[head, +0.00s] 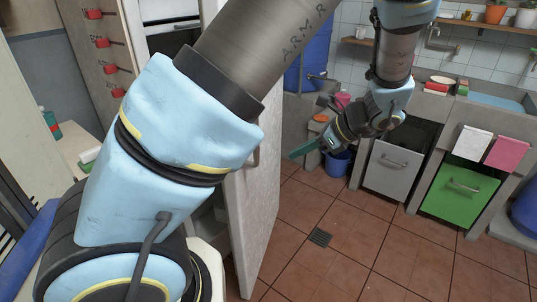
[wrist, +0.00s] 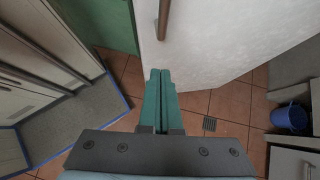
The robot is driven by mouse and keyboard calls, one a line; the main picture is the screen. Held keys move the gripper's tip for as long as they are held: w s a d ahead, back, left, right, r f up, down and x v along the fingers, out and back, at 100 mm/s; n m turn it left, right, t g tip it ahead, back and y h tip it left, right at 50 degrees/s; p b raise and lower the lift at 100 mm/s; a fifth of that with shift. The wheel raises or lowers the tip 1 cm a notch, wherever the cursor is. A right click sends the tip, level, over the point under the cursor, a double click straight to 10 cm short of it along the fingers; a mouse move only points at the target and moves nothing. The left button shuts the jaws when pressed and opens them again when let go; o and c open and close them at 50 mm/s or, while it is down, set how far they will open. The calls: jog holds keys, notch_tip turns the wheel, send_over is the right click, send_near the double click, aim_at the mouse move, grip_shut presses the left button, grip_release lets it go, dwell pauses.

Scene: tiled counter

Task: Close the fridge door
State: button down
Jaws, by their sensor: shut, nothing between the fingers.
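The fridge door (head: 262,205) stands open, a tall white panel reaching toward me in the middle of the head view. Part of it is hidden behind my arm. Its handle (head: 256,157) shows beside my arm. In the wrist view the white door (wrist: 225,45) fills the upper right, with its bar handle (wrist: 163,18) at the top. My gripper (head: 293,155) has teal fingers, shut and empty, right of the door in the head view. In the wrist view the closed fingertips (wrist: 160,73) point toward the door's lower edge; I cannot tell whether they touch it.
A blue bucket (head: 337,163) stands on the tiled floor behind my gripper. A grey cabinet (head: 392,171) and a green one (head: 462,186) line the right side under the counter. Red-handled drawers (head: 103,42) are at the upper left. The floor (head: 325,210) right of the door is clear.

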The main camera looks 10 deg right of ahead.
jog(key=w+a+f+p, duration=0.2)
jog(key=w+a+f, duration=0.2)
jog(key=w+a, duration=0.1)
jog(key=shift+a, duration=0.9)
